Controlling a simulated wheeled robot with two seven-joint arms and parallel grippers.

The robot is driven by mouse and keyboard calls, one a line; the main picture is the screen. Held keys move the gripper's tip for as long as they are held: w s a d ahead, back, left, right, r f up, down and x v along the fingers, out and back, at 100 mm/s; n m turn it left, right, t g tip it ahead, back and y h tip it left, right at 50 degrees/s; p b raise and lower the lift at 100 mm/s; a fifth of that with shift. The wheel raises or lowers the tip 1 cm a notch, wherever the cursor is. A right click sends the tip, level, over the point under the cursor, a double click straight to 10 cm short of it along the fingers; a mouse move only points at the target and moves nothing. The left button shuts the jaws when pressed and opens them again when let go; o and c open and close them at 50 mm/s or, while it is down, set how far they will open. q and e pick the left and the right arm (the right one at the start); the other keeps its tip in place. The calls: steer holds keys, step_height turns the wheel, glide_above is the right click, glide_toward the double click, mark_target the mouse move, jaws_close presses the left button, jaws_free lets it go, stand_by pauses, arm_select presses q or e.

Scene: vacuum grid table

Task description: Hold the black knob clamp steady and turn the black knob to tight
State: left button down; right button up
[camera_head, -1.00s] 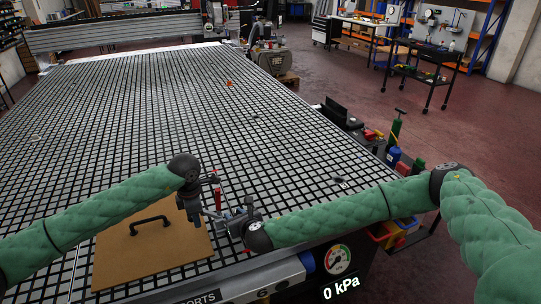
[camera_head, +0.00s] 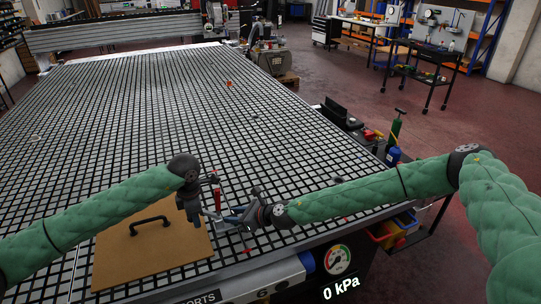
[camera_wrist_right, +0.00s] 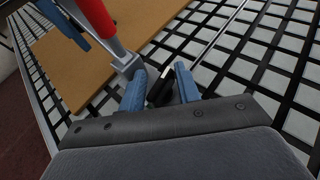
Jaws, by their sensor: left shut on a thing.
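The black knob clamp (camera_wrist_right: 122,55) has a pale metal body and a red handle (camera_wrist_right: 97,22). In the head view its red handle (camera_head: 216,196) stands upright near the table's front edge, beside the brown board. My left gripper (camera_head: 203,213) is shut on the clamp from the left; its exact grip is hard to see. A blue finger of it shows at the top left of the right wrist view. My right gripper (camera_head: 234,215) is open, right of the clamp. In the wrist view the black knob (camera_wrist_right: 160,91) lies between its blue fingers (camera_wrist_right: 160,88), partly hidden.
The brown board (camera_head: 125,262) with a black handle (camera_head: 150,223) lies on the grid table (camera_head: 130,100) at the front left. A pressure gauge (camera_head: 337,259) and a 0 kPa readout (camera_head: 341,288) sit on the table's front side. The grid behind the arms is mostly clear.

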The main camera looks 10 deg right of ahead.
steer(key=shift+s+a+f+n+g+y, duration=0.1)
steer(key=shift+n+g+y, duration=0.25)
steer(key=shift+n+g, duration=0.3)
steer(key=shift+s+f+n+g+y, duration=0.1)
steer(key=shift+n+g+y, duration=0.25)
steer(key=shift+n+g, duration=0.3)
steer(key=shift+w+r+n+g+y, duration=0.15)
steer(key=shift+n+g+y, duration=0.25)
steer(key=shift+n+g, duration=1.25)
steer(key=shift+w+n+g, duration=0.1)
steer(key=shift+n+g, duration=1.45)
steer(key=shift+g, duration=0.6)
steer(key=v, duration=1.2)
steer(key=shift+d, duration=0.25)
steer(key=w+t, duration=0.2)
steer(key=w+m+t, duration=0.1)
steer(key=w+t, duration=0.1)
steer(key=w, duration=0.1)
steer(key=w+m+t, duration=0.1)
steer(key=w+t, duration=0.1)
steer(key=shift+w+r+t, duration=0.3)
steer(key=shift+w+r, duration=0.05)
steer(key=shift+w, duration=0.05)
steer(key=w+d+r+m+t+h, duration=0.4)
steer(key=w+m+t+h, duration=0.4)
steer(key=m, duration=0.3)
steer(key=shift+w+d+r+t+h, duration=0.3)
steer(key=shift+d+h, duration=0.4)
steer(key=shift+h, duration=0.2)
steer(key=shift+m, duration=0.3)
